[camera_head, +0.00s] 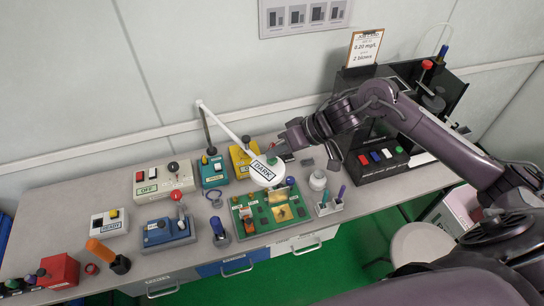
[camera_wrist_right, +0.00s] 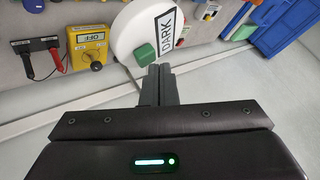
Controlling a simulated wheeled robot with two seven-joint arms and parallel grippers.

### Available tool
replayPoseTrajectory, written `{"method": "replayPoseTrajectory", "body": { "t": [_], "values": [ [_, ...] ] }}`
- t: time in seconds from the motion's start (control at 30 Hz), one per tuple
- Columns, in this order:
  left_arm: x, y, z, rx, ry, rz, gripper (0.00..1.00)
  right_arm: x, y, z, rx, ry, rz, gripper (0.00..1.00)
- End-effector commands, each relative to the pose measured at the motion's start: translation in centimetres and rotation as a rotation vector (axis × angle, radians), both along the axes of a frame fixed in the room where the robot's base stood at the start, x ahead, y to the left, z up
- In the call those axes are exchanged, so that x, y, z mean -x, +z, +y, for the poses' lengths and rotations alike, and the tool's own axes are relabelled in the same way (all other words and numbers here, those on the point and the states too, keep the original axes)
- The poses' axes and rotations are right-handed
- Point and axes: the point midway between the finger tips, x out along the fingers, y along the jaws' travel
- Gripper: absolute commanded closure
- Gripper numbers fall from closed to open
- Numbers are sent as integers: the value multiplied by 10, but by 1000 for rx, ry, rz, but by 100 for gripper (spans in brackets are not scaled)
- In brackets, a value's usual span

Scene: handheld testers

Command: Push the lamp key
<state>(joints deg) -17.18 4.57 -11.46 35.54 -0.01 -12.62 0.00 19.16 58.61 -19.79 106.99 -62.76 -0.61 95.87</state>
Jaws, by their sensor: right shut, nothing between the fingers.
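The lamp is white, with a long thin arm (camera_head: 222,124) and a round head (camera_head: 265,176) labelled DARK. A green key (camera_head: 272,160) sits on the lamp head. In the right wrist view, the lamp head (camera_wrist_right: 125,35) is at the top and the green key (camera_wrist_right: 145,54) is on its lower part. My right gripper (camera_head: 281,150) is beside the lamp head, close to the key. It is shut and empty. In the wrist view its fingertips (camera_wrist_right: 161,72) are just below and right of the key; contact cannot be told. My left gripper is not in view.
Several testers cover the grey bench, including a yellow meter (camera_wrist_right: 89,48), a green board (camera_head: 240,228), a blue box (camera_head: 160,233) and an OFF box (camera_head: 150,180). A black station (camera_head: 372,168) stands at the right. The wall is close behind the bench.

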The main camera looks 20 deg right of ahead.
Motion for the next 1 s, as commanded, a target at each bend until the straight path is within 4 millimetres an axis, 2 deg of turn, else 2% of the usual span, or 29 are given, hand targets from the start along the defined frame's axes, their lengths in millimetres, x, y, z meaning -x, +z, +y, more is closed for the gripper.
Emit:
{"method": "replayPoseTrajectory", "body": {
  "t": [1.0],
  "values": [
    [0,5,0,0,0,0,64,1,-8,0,0,0,2,100]
  ]
}}
